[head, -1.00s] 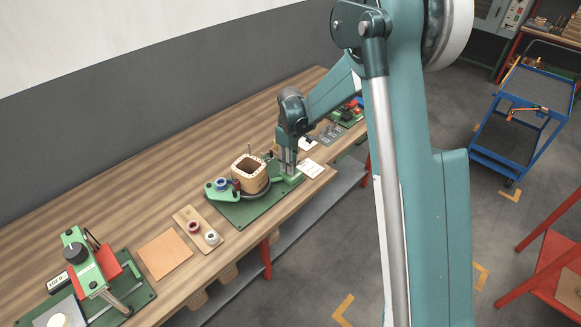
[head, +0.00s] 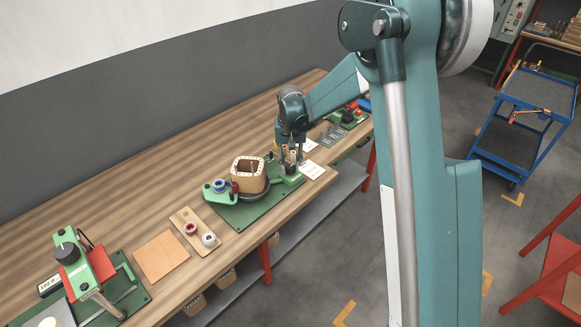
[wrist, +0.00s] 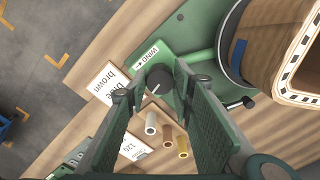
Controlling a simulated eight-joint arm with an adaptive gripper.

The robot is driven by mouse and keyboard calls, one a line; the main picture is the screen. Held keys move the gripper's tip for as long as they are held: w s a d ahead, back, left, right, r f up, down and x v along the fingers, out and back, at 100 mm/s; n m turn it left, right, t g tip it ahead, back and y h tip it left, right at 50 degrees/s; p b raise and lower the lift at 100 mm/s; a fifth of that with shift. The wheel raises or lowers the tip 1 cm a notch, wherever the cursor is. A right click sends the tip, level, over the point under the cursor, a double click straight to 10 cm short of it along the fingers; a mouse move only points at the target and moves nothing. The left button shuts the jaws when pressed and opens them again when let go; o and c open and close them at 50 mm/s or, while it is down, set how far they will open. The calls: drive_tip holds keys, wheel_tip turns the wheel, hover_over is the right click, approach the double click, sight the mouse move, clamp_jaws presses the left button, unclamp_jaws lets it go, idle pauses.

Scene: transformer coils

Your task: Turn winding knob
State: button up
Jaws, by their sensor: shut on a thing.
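The winding knob (wrist: 158,77) is dark and round with a white pointer line. It sits on a green base marked "WIND" with an arrow (wrist: 150,55). My gripper (wrist: 160,88) is shut on the knob, one finger on each side. In the head view my gripper (head: 289,158) points down at the right end of the green winding station (head: 225,216), and the knob is hidden there. The square wooden coil form (head: 248,176) stands left of my gripper on that station; it also shows at the right of the wrist view (wrist: 265,45).
A wooden tray with two spools (head: 186,213), a tan pad (head: 161,256) and another green device (head: 90,265) stand to the left. The bench's front edge is close to the station.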

sight(290, 167)
drive_tip(key=shift+m+b, duration=0.4)
drive_tip(key=shift+m, duration=1.9)
drive_tip(key=shift+a, duration=0.1)
drive_tip(key=o, duration=0.9)
drive_tip(key=shift+r, duration=6.05)
